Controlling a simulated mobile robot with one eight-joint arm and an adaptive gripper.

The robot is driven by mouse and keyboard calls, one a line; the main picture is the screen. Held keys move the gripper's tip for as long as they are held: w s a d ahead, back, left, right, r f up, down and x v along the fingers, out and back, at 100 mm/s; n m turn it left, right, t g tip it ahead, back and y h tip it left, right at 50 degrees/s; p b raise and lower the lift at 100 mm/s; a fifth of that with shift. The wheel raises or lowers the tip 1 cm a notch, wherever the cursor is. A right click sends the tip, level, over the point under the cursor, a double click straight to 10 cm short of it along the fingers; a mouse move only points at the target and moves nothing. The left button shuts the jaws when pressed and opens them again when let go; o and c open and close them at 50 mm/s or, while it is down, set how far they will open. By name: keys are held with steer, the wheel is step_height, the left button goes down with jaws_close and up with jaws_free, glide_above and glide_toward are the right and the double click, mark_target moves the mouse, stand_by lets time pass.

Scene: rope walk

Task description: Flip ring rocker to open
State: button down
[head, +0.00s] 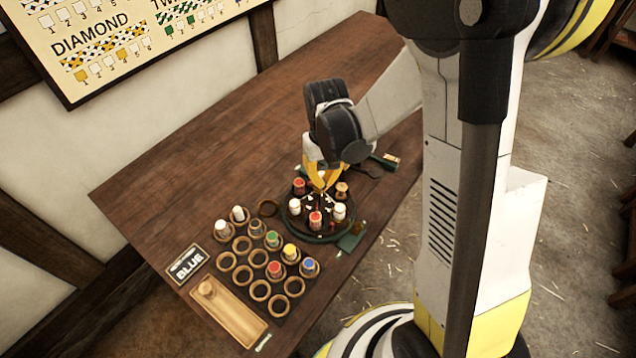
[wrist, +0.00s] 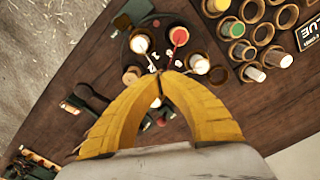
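A round dark disc (head: 318,232) with a green rim stands on the table and carries several bobbins around its middle. My gripper (head: 318,190) reaches down over the middle of this disc. In the wrist view the two yellow fingers of my gripper (wrist: 165,74) come together at their tips, with no object visible between them. The tips are over small white marks at the disc's centre; I cannot tell whether they touch anything. A green plate (head: 351,237) juts from the disc's near right edge. I cannot make out which part is the ring rocker or how it is set.
A rack of rings (head: 260,260) holding several bobbins stands left of the disc, with a wooden tray (head: 230,312) and a BLUE sign (head: 187,264) beside it. Dark tools (wrist: 90,98) lie beyond the disc. The table's (head: 200,165) far left is clear.

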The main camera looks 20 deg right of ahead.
steer(key=shift+f+b, duration=0.95)
steer(key=shift+f, duration=0.15)
steer(key=shift+r, duration=0.15)
steer(key=shift+r+p, duration=2.85)
steer(key=shift+r, duration=1.1)
steer(key=shift+s+r, duration=0.1)
steer(key=shift+r, duration=0.1)
steer(key=s+r+t+b, duration=0.6)
steer(key=s+b, duration=0.4)
steer(key=s, duration=0.2)
steer(key=shift+r+m+t, duration=0.3)
steer(key=shift+m+t, duration=0.1)
steer(key=shift+t, duration=0.2)
